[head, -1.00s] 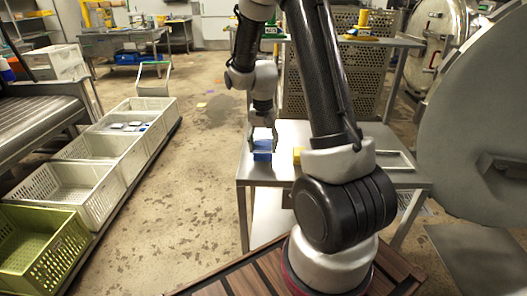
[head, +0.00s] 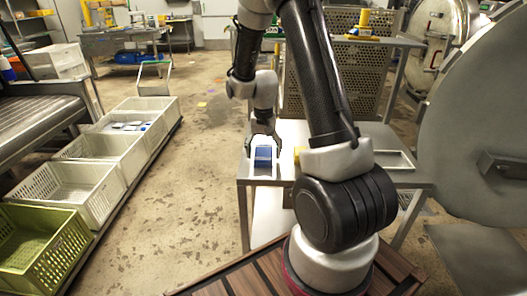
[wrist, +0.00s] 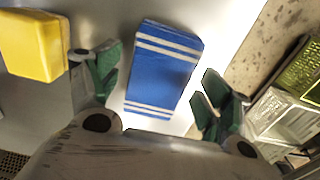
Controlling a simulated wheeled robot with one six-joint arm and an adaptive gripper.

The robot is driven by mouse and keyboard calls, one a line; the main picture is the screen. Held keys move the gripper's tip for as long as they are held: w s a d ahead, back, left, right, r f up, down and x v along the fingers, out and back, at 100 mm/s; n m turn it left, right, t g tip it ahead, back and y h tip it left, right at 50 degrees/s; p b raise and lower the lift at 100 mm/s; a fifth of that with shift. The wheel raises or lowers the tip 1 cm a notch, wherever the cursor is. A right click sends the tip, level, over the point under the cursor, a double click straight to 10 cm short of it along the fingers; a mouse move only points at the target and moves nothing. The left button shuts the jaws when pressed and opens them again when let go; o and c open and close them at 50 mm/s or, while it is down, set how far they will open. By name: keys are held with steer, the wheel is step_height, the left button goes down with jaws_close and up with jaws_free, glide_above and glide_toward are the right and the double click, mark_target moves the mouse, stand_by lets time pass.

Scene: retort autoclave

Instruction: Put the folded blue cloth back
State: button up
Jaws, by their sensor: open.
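The folded blue cloth (head: 263,157), with white stripes, is at the left part of the metal table in the head view. My gripper (head: 262,142) is right above it, pointing down. In the wrist view the cloth (wrist: 163,68) lies slightly turned between and beyond the spread fingers of my gripper (wrist: 160,72). The green-padded fingers are open, one on each side, with a visible gap to the cloth. How high the fingertips are above the table is hard to tell.
A yellow block (wrist: 33,42) is beside the left finger; in the head view it (head: 297,155) is partly hidden by my arm. The metal table (head: 258,181) has its left edge close to the cloth. Crates (head: 72,190) stand in a row on the left. A large round door (head: 475,120) is at right.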

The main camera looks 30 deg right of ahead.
step_height(320, 180, up, 12)
steer(key=f, duration=0.1)
step_height(320, 180, up, 5)
glide_above(263, 153)
steer(key=s, duration=0.3)
steer(key=s+a+r+n+t, duration=0.2)
steer(key=s+r, duration=0.3)
steer(key=s, duration=0.5)
steer(key=s+a+r+n+t, duration=0.2)
steer(key=s+a+r+n, duration=0.1)
steer(key=s, duration=0.7)
steer(key=shift+s+r+n, duration=0.4)
steer(key=shift+r+n, duration=0.5)
steer(key=shift+r, duration=0.05)
